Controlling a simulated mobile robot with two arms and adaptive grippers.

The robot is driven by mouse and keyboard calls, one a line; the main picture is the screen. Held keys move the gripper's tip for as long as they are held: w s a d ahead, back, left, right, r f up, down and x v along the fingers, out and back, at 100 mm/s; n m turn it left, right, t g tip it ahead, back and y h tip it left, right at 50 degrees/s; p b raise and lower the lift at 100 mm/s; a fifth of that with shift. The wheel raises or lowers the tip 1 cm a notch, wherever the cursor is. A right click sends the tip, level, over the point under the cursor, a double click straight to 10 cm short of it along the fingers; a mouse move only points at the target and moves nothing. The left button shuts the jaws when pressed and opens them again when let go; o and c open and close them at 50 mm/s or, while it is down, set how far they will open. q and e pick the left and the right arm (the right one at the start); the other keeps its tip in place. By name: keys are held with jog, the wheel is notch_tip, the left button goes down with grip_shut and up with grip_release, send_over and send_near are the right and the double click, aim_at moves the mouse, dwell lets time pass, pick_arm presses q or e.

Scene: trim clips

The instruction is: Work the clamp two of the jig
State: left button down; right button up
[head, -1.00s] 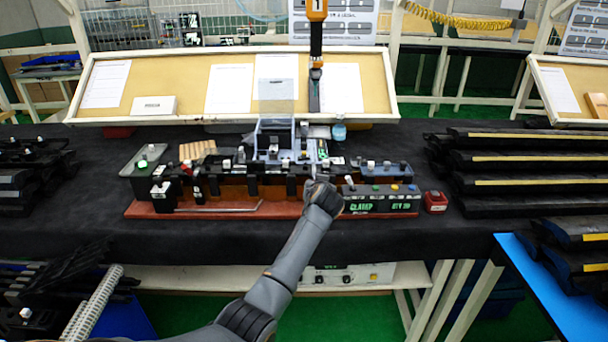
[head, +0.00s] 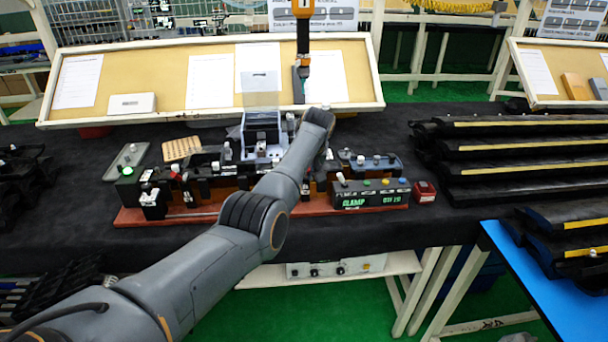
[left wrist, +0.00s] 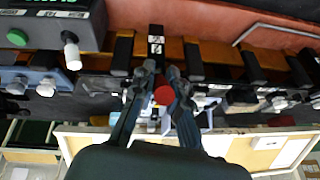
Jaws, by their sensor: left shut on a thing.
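The jig (head: 190,214) lies across the table on a red-brown base, with several black clamp blocks along it. In the left wrist view the two fingers of my left gripper (left wrist: 162,70) are closed around a small part with a round red end (left wrist: 164,95), which looks like a clamp handle. A black block with white markings (left wrist: 156,45) is just beyond the fingertips; I cannot read its number. In the head view my left arm reaches over the jig's middle, and the hand hides the fingers and the clamp there. My right gripper is out of view.
A control box with green CLAMP text (head: 368,196) stands at the jig's right end, beside a small red box (head: 424,192). A tool (head: 302,60) hangs behind the jig. Black trim parts (head: 520,150) are stacked at the right. The table front is clear.

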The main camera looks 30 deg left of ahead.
pick_arm(q)
jog(key=shift+w+a+r+g+b, duration=0.1)
jog(key=shift+w+g+b, duration=0.05)
jog(key=shift+g+b, duration=0.2)
dwell(0.5)
jog(key=c, duration=1.3)
grip_release()
jog(key=shift+r, duration=0.55)
jog(key=v, duration=1.1)
jog(key=shift+a, duration=0.1)
jog(key=shift+f, duration=0.15)
